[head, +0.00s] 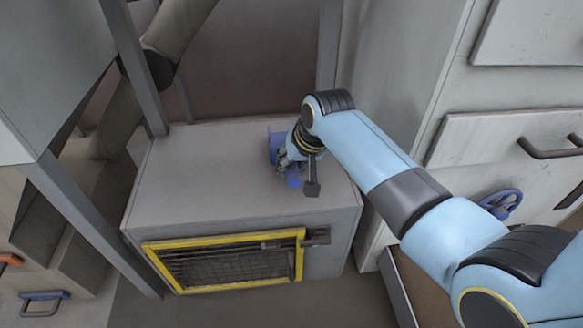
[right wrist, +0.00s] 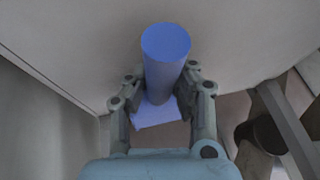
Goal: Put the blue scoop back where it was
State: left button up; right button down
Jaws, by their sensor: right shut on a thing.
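The blue scoop (head: 293,179) shows in the head view at the right part of the grey box's top (head: 205,165), partly hidden by my right gripper (head: 284,158). In the right wrist view my right gripper (right wrist: 160,88) is shut on the scoop. Its fingers are on both sides of the round blue handle (right wrist: 166,45), and a flat blue part shows below between them. I cannot tell whether the scoop touches the box top. My left gripper is not in view.
The box front has a yellow-framed mesh door (head: 228,262) with a latch. Tall grey cabinets stand at right, one with a blue handwheel (head: 502,204). A grey post (head: 134,65) and duct stand at left. The left part of the box top is clear.

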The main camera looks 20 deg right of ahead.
dwell(0.3)
jog(key=c, duration=1.1)
grip_release()
jog(key=shift+f, duration=0.15)
